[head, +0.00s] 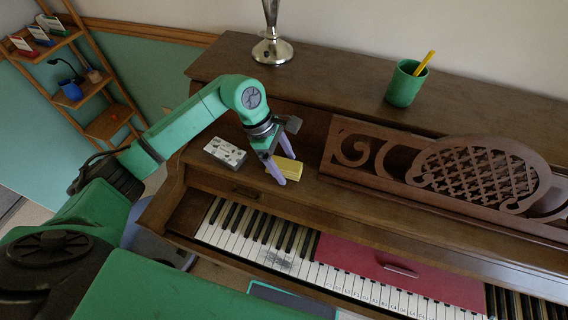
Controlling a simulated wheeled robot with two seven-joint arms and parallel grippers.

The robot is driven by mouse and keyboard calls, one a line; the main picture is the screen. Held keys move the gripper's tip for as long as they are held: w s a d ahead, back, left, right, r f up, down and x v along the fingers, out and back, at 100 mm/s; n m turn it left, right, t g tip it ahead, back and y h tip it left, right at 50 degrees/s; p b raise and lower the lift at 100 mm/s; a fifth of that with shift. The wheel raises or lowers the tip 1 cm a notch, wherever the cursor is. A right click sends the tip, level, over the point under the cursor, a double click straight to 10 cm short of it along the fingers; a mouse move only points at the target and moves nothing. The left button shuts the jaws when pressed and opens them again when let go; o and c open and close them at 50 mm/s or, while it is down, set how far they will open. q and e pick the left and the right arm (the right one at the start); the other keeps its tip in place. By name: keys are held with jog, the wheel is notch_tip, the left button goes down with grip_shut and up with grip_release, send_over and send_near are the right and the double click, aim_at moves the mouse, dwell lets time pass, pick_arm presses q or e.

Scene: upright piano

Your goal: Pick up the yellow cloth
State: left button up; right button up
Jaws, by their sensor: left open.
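The yellow cloth (291,168) looks like a small folded block lying on the wooden ledge of the piano above the keys. My left gripper (284,170) reaches down from above with its two purple fingers apart, at the cloth. One finger is in front of the cloth's left end and hides part of it. The other finger stands at its far side. I cannot tell whether the fingers touch the cloth. My right gripper is out of view.
A grey-and-white patterned box (225,152) lies left of the cloth. The carved music stand (440,175) rises to the right. A green cup (405,84) with a yellow pencil and a silver vase (272,48) stand on the piano top. A red cloth (400,275) covers some keys.

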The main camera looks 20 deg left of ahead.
aim_at(284, 163)
pick_arm(q)
jog(key=shift+f+b, duration=0.25)
jog(key=shift+b, duration=0.1)
grip_shut()
jog(key=shift+r+p, duration=0.45)
jog(key=shift+p, duration=0.1)
jog(key=shift+w+r+b, duration=0.1)
jog(key=shift+r+b, duration=0.25)
jog(key=shift+r, duration=0.05)
notch_tip(284, 163, up, 19)
jog(key=b, duration=0.2)
jog(key=shift+f, duration=0.1)
